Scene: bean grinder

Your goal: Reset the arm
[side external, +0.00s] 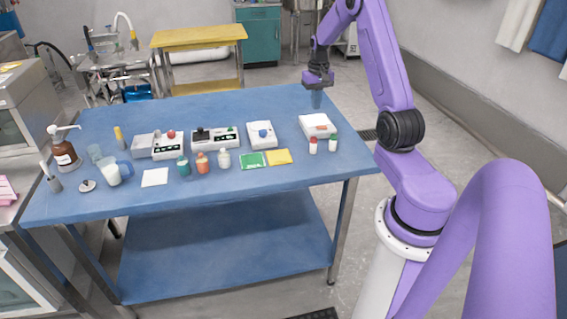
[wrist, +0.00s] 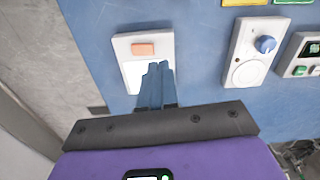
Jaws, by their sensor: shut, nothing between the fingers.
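My gripper (side external: 316,99) is at the far right part of the blue table in the side external view, pointing down. In the wrist view my gripper (wrist: 158,68) shows its two blue-grey fingers together with nothing between them. A white box with an orange-red button (wrist: 144,49) lies beyond the fingertips, and the fingers hide part of it. The same white box (side external: 317,130) stands just in front of my gripper in the side external view. My gripper appears to be above the table; I cannot tell the exact height.
The blue table (side external: 300,172) also bears a device with a blue knob (side external: 262,142), a green card (side external: 253,160), a yellow card (side external: 279,156), several small bottles, machines with buttons, a mug (side external: 113,174) and a brown pump bottle (side external: 64,152). The table's front strip is clear.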

